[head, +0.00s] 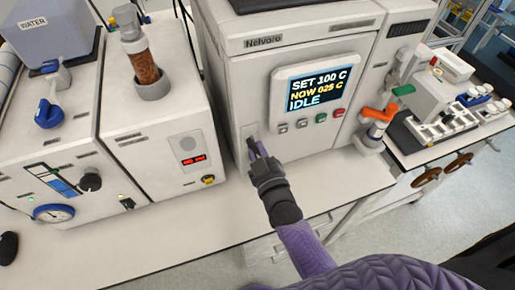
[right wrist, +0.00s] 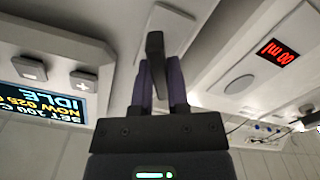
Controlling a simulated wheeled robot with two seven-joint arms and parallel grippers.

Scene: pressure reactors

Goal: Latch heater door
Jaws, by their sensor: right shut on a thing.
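The heater (head: 300,75) is the white Nelvaro cabinet at the centre of the head view. Its screen (head: 318,92) reads SET 100 C, NOW 025 C, IDLE. The front looks flush, with no open gap visible. A small dark latch handle (right wrist: 155,45) shows in the right wrist view, standing out from a pale plate (head: 250,138) at the front's lower left. My right gripper (head: 257,148) is at this plate, its purple fingers on both sides of the handle, shut on it. The fingers partly hide the handle in the head view. My left gripper is out of view.
A white instrument (head: 150,140) with a gauge and red display stands to the left. An orange-and-green-handled fitting (head: 378,115) and a vial rack (head: 450,125) are to the right. The bench top (head: 340,180) before the heater is clear.

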